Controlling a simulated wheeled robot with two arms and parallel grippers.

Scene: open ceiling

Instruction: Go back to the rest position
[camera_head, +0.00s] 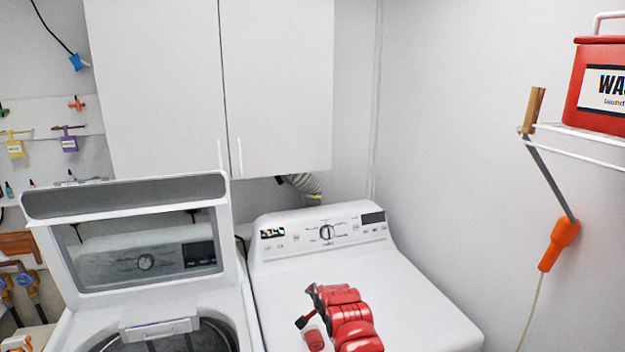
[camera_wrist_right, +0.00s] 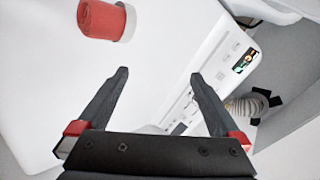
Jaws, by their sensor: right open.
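My right gripper (camera_head: 304,307) is over the white dryer top (camera_head: 410,300) in the head view, with my red arm behind it. In the right wrist view the right gripper (camera_wrist_right: 159,73) is open, its two black fingers apart with nothing between them. A red object with a white band (camera_wrist_right: 103,20) is on the white surface beyond the fingers, apart from them. It also shows as a small red shape (camera_head: 314,340) beside my arm in the head view. My left gripper is not in view.
The open washer lid (camera_head: 130,190) stands up at left. The dryer's control panel (camera_head: 325,233) is at its back. White cabinets (camera_head: 210,90) hang above. At right, a wire shelf (camera_head: 575,135) holds a red box (camera_head: 600,60), and an orange-handled tool (camera_head: 559,240) hangs below.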

